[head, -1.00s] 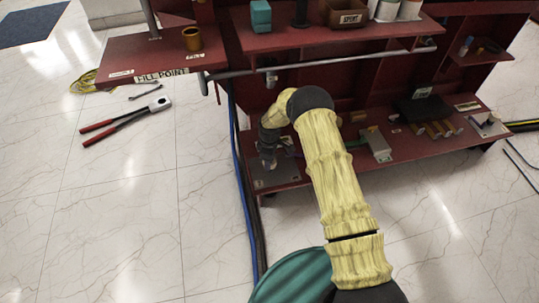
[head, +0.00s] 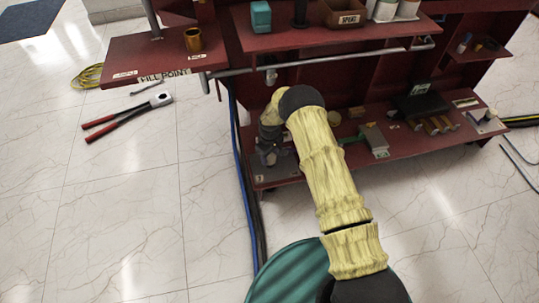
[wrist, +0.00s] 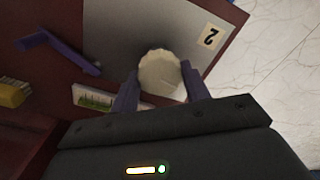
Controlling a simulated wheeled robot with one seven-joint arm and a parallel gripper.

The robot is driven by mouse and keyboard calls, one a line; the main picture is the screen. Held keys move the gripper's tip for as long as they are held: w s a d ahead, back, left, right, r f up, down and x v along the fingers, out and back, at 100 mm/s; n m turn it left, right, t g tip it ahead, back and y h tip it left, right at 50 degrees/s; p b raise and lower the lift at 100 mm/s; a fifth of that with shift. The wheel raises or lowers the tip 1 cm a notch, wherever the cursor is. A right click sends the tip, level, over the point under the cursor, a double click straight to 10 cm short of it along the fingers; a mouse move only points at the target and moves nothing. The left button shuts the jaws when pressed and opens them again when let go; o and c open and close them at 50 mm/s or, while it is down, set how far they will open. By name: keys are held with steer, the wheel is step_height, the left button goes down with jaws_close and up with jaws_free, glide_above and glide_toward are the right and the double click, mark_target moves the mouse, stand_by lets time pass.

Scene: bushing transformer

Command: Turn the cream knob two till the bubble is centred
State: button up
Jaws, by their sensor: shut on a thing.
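The cream knob (wrist: 160,75), a pale, roughly round knob, sits on a grey plate (wrist: 115,35) in the wrist view. A label with the digit 2 (wrist: 209,37) is on the plate beside it. My gripper (wrist: 161,80) has its two purple fingers closed on opposite sides of the knob. A small white-edged piece with a green strip (wrist: 97,98) lies left of the knob; I cannot make out a bubble in it. In the head view my gripper (head: 268,155) is low at the left end of the red shelf, and my arm hides the knob.
A purple lever-like part (wrist: 55,50) and a yellow brush-like item (wrist: 14,93) are left of the plate. In the head view, the red lower shelf (head: 330,165) holds several items to the right. Blue and black hoses (head: 243,190) run down beside its left end.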

mark_target(270, 157)
steer(key=o, duration=1)
step_height(270, 157, up, 17)
steer(key=p, duration=0.6)
steer(key=shift+r+p, duration=0.2)
steer(key=shift+p, duration=0.1)
